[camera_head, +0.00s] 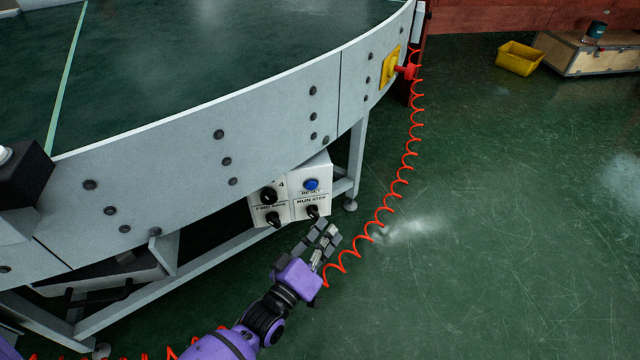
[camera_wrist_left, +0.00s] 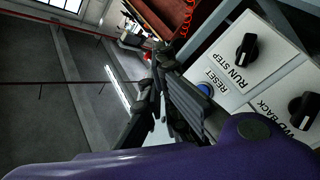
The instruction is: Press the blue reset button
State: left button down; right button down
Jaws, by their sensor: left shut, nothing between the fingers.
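The blue reset button (camera_head: 311,184) is on the upper right of a white control box under the conveyor's outer side. The word RESET is printed below it. In the left wrist view the blue button (camera_wrist_left: 205,90) shows beside the gripper's fingers, partly covered by them. My left gripper (camera_head: 328,231) is shut and empty. In the head view it is just below and slightly right of the control box (camera_head: 290,191), pointing up toward it. I cannot tell whether the fingers touch anything. My right gripper is not in view.
The box also carries a RUN STEP knob (camera_head: 312,211) and a FWD BACK knob (camera_head: 273,219).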

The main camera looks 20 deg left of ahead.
aim_at(312, 186)
pick_arm(q)
jog(key=shift+s, duration=0.1)
jog(key=w+a+b, duration=0.3)
jog(key=w+a, duration=0.2)
jog(key=w, duration=0.2)
jog(key=shift+w, duration=0.2)
dwell(0.3)
dwell(0.6)
dwell(0.8)
jog(key=shift+w+a, duration=0.2)
jog(key=shift+w, duration=0.1)
